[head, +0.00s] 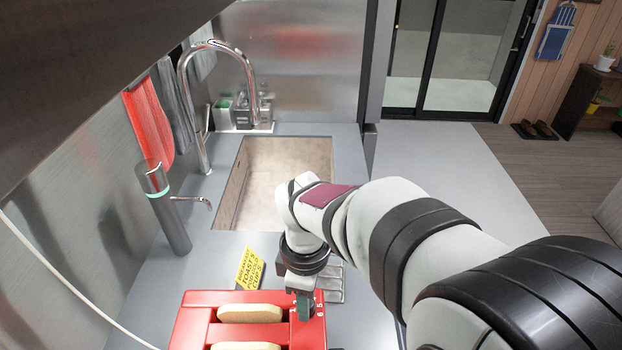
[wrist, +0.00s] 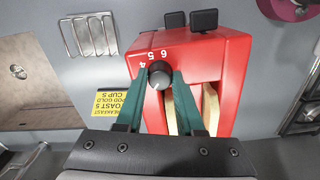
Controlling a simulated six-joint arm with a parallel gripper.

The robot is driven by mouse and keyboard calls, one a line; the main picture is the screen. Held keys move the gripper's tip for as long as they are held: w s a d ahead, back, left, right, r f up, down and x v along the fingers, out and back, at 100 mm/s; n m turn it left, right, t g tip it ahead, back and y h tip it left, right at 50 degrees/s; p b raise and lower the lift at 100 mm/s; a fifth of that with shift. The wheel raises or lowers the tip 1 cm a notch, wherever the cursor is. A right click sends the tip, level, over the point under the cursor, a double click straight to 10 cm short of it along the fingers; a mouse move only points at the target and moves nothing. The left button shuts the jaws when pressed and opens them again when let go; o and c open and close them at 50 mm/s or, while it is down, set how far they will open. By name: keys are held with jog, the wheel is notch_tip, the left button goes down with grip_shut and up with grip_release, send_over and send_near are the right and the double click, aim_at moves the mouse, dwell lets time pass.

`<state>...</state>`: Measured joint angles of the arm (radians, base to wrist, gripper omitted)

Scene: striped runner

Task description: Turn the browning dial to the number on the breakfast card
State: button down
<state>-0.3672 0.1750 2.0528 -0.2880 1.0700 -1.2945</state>
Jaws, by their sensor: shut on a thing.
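A red toaster (head: 200,298) stands on the counter at the bottom of the head view; it also fills the middle of the wrist view (wrist: 222,52). Its round dark dial (wrist: 160,75) sits between the green fingers of my gripper (wrist: 160,80), which is shut on it. Numbers 4, 5 and 6 show beside the dial; its pointer direction is hard to make out. In the head view my gripper (head: 304,304) hides the dial. The yellow breakfast card (head: 249,269) stands behind the toaster and reads "TOAST 5"; it shows in the wrist view (wrist: 118,103).
Bread slices (head: 250,313) sit in the toaster slots. Two black levers (wrist: 204,20) stick out of its end. A metal rack (wrist: 90,36) lies near the toaster. The sink (head: 285,170), tap (head: 250,75) and a grey cylindrical dispenser (head: 165,215) are beyond.

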jog(key=m, duration=0.5)
jog(key=shift+m, duration=0.3)
jog(key=m, duration=1.2)
jog(key=shift+m, duration=0.3)
jog(key=m, duration=0.5)
jog(key=shift+m, duration=0.3)
jog(key=c, duration=0.5)
grip_release()
